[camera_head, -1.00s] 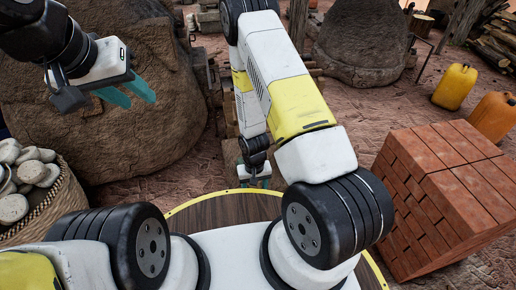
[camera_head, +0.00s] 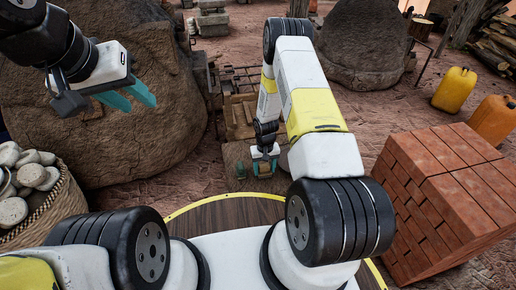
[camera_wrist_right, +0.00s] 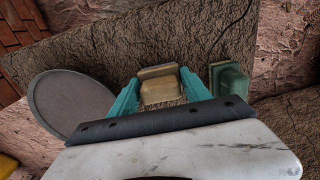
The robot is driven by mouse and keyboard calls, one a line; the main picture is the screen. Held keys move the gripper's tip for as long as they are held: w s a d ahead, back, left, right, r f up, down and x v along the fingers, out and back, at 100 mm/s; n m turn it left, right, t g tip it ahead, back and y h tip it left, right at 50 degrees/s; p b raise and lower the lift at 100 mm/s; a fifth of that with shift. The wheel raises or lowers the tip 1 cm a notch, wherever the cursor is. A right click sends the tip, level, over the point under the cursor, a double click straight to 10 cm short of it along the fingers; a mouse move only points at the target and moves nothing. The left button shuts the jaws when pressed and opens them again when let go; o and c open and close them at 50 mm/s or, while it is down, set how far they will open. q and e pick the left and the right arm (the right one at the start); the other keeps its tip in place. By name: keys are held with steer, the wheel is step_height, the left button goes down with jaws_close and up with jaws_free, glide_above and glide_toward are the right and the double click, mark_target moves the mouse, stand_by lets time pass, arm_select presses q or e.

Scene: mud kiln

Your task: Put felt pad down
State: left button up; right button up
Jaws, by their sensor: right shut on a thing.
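My right gripper (camera_head: 265,165) is low over a brown stone slab in the head view. In the right wrist view its teal fingers (camera_wrist_right: 170,98) are shut on a tan block-like pad (camera_wrist_right: 160,86), which I take for the felt pad. Whether the pad touches the slab (camera_wrist_right: 120,48) I cannot tell. My left gripper (camera_head: 128,95) is raised at the upper left, open and empty, in front of a big clay boulder-like mass.
A flat grey round disc (camera_wrist_right: 72,103) lies left of the gripper. A red brick stack (camera_head: 440,195) stands at right, with yellow (camera_head: 455,86) and orange (camera_head: 494,116) jugs behind. A basket of stones (camera_head: 30,195) is at left. A mud kiln dome (camera_head: 362,45) stands behind.

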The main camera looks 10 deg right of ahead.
steer(key=shift+f, duration=0.25)
steer(key=shift+c, duration=1.2)
steer(key=o, duration=1.5)
steer(key=shift+c, duration=0.2)
